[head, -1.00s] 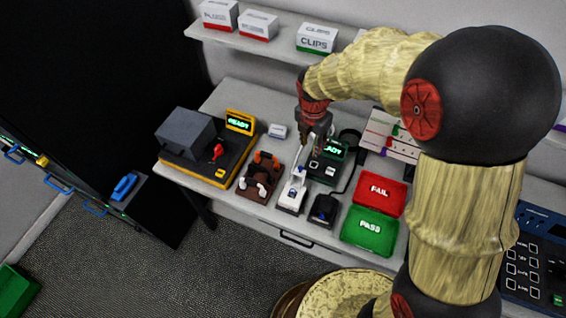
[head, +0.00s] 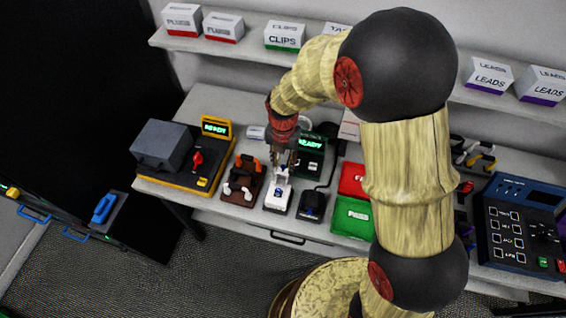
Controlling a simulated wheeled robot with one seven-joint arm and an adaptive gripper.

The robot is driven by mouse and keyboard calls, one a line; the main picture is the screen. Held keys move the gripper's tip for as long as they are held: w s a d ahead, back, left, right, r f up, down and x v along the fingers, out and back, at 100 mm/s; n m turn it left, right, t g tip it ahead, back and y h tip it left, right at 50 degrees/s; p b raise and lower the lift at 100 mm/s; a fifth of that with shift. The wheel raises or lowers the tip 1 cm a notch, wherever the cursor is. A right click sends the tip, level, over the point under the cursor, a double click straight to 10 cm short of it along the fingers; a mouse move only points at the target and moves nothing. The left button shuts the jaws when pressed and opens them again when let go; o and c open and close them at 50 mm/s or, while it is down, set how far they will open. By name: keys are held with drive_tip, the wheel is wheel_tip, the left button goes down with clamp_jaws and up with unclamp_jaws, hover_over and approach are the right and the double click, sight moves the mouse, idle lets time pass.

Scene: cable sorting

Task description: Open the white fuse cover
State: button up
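A small white fuse holder (head: 277,202) with a dark blue mark on it stands on the grey bench, near the front edge. I take its white upper part (head: 282,177) to be the fuse cover. My gripper (head: 283,166) points down right over the back end of this white part. The fingertips overlap it in the picture, so I cannot tell whether they touch it. The fingers are small and dark here, and their gap is unclear. How far the cover is raised is also unclear.
A brown rack (head: 240,187) stands close on the left and a black device (head: 312,206) close on the right. A green-lit READY box (head: 311,158) is just behind. Red (head: 352,178) and green (head: 350,217) trays lie to the right. A yellow-based machine (head: 172,178) stands at the left.

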drive_tip(key=shift+f, duration=0.35)
drive_tip(key=shift+c, duration=0.4)
drive_tip(key=c, duration=0.7)
clamp_jaws()
